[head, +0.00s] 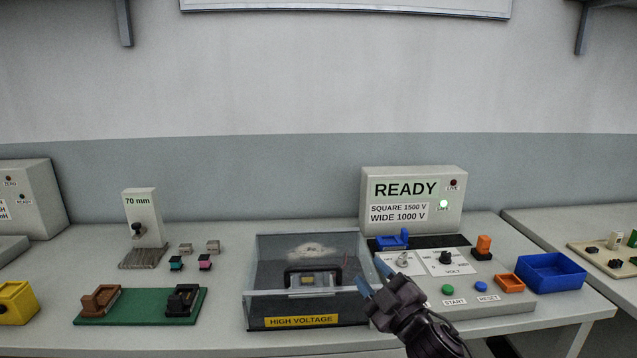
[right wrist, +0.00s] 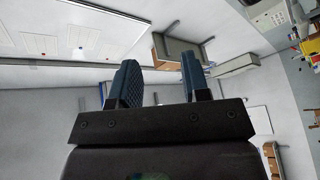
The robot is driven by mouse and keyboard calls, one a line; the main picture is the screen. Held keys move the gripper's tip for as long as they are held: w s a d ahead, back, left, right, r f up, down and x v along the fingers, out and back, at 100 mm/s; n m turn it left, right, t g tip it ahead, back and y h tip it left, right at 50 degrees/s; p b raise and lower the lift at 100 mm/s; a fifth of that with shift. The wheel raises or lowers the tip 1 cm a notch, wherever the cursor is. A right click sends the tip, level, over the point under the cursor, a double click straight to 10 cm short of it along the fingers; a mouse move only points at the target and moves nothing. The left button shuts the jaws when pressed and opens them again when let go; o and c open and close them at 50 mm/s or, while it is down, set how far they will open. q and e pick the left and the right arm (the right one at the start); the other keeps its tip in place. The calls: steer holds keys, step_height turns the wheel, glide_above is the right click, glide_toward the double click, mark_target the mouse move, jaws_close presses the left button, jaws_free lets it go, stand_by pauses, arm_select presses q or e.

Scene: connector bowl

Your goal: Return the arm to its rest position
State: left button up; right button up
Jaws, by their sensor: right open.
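My right gripper (head: 366,286) is in the head view, in front of the tester and just right of the high-voltage box. Its blue fingers point up and to the left, apart and with nothing between them. In the right wrist view the two fingers (right wrist: 157,82) stand apart, with only the room behind them. My left gripper is in neither view.
The clear high-voltage box (head: 308,322) holds a dark part. The tester (head: 412,205) reads READY with a green light lit. A blue bin (head: 551,272) stands at right. A green board (head: 140,317) with two fixtures lies at left.

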steer(key=s+d+f+m+g+h, duration=0.2)
steer(key=s+d+f+m+h, duration=0.3)
steer(key=f, duration=0.4)
steer(key=s+d+f+m+g+h, duration=0.1)
steer(key=s+d+f+m+h, duration=0.1)
steer(key=s+d+f+m, duration=0.6)
steer(key=s+d+f+g+h, duration=0.1)
steer(key=s+d+f+g, duration=0.1)
steer(key=s+f, duration=0.5)
steer(key=s+d+f+m+g+h, duration=0.1)
steer(key=s+d+f+g+h, duration=0.1)
steer(key=s+f, duration=0.5)
steer(key=s, duration=0.5)
steer(key=shift+s+f+m, duration=0.15)
steer(key=shift+m, duration=0.15)
